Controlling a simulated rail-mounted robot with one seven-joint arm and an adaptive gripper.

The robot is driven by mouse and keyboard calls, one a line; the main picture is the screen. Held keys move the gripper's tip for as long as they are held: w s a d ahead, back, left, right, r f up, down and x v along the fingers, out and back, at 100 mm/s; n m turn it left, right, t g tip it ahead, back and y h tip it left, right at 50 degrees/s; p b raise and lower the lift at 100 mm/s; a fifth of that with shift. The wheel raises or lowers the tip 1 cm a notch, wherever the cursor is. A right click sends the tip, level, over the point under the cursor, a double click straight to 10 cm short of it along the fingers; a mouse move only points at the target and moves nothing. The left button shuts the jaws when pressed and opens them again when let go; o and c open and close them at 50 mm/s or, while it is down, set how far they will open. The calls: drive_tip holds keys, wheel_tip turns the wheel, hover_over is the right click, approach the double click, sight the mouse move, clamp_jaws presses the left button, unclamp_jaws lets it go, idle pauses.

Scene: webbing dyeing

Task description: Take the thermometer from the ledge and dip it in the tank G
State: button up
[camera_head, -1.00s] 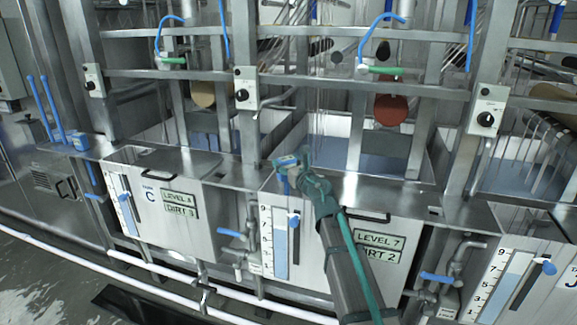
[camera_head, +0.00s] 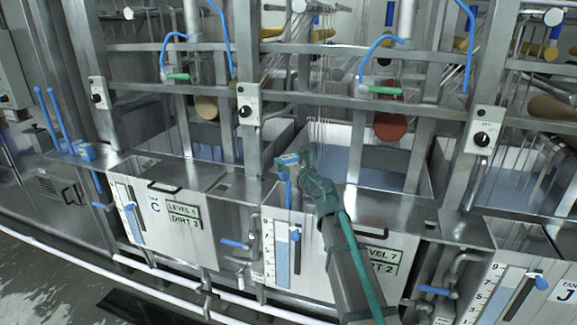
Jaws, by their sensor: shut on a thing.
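My gripper (camera_head: 300,170) is shut on a blue thermometer (camera_head: 288,161), with its blue stem pointing down. They are at the front ledge (camera_head: 236,192) of the middle tank (camera_head: 325,140), near its left front corner. The stem shows in front of the ledge, outside the tank's opening. Whether it touches the ledge is not clear. This tank's front panel reads LEVEL 7, DIRT 2 (camera_head: 386,260). My arm covers part of the panel and its letter cannot be seen. The tank opening shows bluish liquid (camera_head: 375,176).
Tank C (camera_head: 160,215) stands left and tank J (camera_head: 515,290) right. Another blue device (camera_head: 87,152) sits on the left ledge. Upright posts, a crossbar with a control box (camera_head: 249,112), hanging threads and a red roller (camera_head: 390,119) crowd the space above the middle tank.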

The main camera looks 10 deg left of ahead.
wheel_tip(320, 180, up, 14)
drive_tip(key=p, duration=1.2)
drive_tip(key=shift+f+p, duration=0.15)
drive_tip(key=shift+p, duration=0.25)
drive_tip(key=shift+a, duration=0.1)
idle(0.4)
drive_tip(key=w+a+r+n+g+y+b, duration=0.1)
drive_tip(key=w+a+n+g+y+b, duration=0.2)
drive_tip(key=a, duration=0.5)
drive_tip(key=w+a+n+g+y+b, duration=0.1)
drive_tip(key=a+n+g+y+b, duration=0.2)
drive_tip(key=a, duration=0.6)
drive_tip(key=w+a+r+n+g+y+b, duration=0.1)
drive_tip(key=w+a+n+g+y+b, duration=0.15)
drive_tip(key=a+g, duration=0.4)
wheel_tip(320, 180, down, 24)
drive_tip(key=a+t+b, duration=0.1)
drive_tip(key=b, duration=1.3)
drive_tip(key=shift+s+a+f, duration=0.2)
drive_tip(key=shift+s+a, duration=0.2)
drive_tip(key=shift+s, duration=0.05)
drive_tip(key=shift+n+h, duration=0.25)
